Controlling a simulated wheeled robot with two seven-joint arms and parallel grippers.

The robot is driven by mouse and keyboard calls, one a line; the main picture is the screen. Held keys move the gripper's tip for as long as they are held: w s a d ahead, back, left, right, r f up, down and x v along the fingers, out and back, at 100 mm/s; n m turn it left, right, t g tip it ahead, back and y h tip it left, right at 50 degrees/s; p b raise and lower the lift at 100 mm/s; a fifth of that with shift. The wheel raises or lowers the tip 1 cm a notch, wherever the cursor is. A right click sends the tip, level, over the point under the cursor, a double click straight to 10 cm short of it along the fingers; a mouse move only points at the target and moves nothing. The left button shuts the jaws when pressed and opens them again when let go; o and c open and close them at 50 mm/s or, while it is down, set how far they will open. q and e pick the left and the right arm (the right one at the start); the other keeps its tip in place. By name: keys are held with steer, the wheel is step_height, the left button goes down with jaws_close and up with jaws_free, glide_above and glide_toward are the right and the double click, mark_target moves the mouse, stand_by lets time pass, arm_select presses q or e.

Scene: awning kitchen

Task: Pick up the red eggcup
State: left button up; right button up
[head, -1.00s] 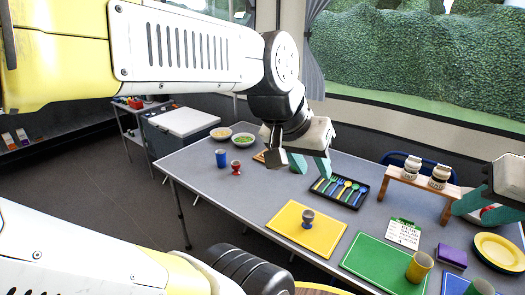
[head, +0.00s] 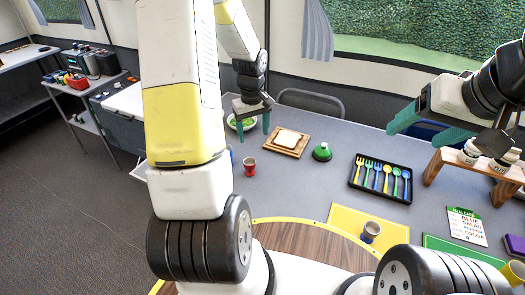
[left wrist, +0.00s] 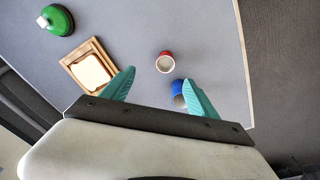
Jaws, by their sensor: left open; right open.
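The red eggcup (head: 250,166) stands upright on the grey table, left of the bread board in the head view. In the left wrist view the red eggcup (left wrist: 166,64) lies just beyond the fingertips, its pale inside facing the camera. My left gripper (head: 252,128) is open and empty, behind the eggcup in the head view; its teal fingers (left wrist: 157,77) are spread in the left wrist view. A blue cup (left wrist: 178,94) shows beside its right finger. My right gripper (head: 430,126) is open and empty, above the table at the right.
A wooden board with bread (head: 287,142) and a green domed thing (head: 322,152) stand to the eggcup's right. A cutlery tray (head: 381,179), a yellow mat (head: 345,216) and a small wooden stand (head: 435,170) lie further right.

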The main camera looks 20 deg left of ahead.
mark_target(249, 161)
arm_select(q)
steer(key=shift+n+g, duration=0.5)
steer(key=shift+n, duration=0.3)
steer(key=f, duration=0.5)
steer(key=a+f, duration=0.1)
steer(key=f, duration=0.4)
steer(key=w+a+f, duration=0.1)
steer(key=f, duration=0.4)
steer(key=shift+a+f, duration=0.15)
steer(key=shift+f, duration=0.15)
steer(key=c, duration=1.5)
steer(key=shift+r, duration=0.1)
